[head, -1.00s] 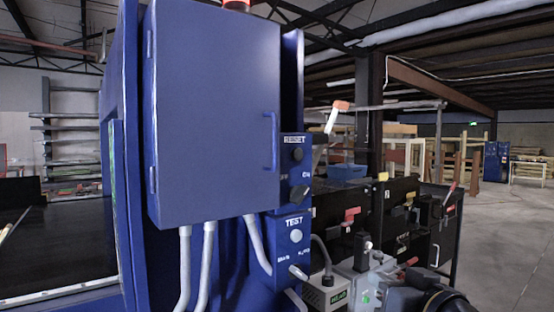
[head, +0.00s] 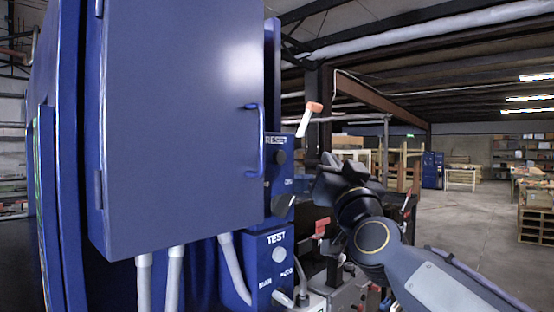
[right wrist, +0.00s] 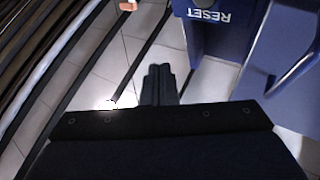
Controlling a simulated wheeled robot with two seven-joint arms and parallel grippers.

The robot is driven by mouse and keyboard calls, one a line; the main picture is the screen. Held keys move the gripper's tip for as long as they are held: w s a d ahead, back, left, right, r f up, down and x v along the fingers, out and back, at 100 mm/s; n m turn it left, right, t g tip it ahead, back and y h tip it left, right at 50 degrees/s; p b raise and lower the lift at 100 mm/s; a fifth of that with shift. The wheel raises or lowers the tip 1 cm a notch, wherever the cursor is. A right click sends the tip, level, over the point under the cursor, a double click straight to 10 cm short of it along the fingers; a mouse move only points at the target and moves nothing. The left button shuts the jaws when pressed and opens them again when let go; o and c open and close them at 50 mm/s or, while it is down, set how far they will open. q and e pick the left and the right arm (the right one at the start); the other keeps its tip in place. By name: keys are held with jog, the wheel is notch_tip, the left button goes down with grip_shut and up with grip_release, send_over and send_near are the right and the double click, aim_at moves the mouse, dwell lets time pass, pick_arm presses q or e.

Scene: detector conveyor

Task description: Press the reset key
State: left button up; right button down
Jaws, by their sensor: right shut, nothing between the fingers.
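The blue control box (head: 270,178) on the side of the cabinet carries a RESET label (head: 276,140). The dark round reset key (head: 279,157) sits just below that label. My left gripper is not in view.
A large blue cabinet (head: 185,120) with a protruding handle (head: 254,140) stands left of the box. An orange-tipped lever (head: 309,118) rises behind. Open floor lies right.

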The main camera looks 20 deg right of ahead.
jog(key=shift+w, duration=0.1)
jog(key=p, duration=0.3)
send_near(285, 152)
notch_tip(285, 152, up, 3)
jog(key=w+d, duration=0.3)
jog(key=shift+w+a+p, duration=0.35)
jog(key=shift+a+p, duration=0.1)
jog(key=shift+p, duration=0.05)
jog(key=shift+w, duration=0.1)
dwell(1.3)
jog(key=shift+w+a+p, duration=0.15)
jog(key=shift+w+p, duration=0.15)
jog(key=shift+w, duration=0.05)
jog(key=shift+w+a, duration=0.15)
jog(key=shift+w, duration=0.15)
dwell(0.6)
jog(key=shift+r+p, duration=0.15)
jog(key=shift+p, duration=0.3)
dwell(0.5)
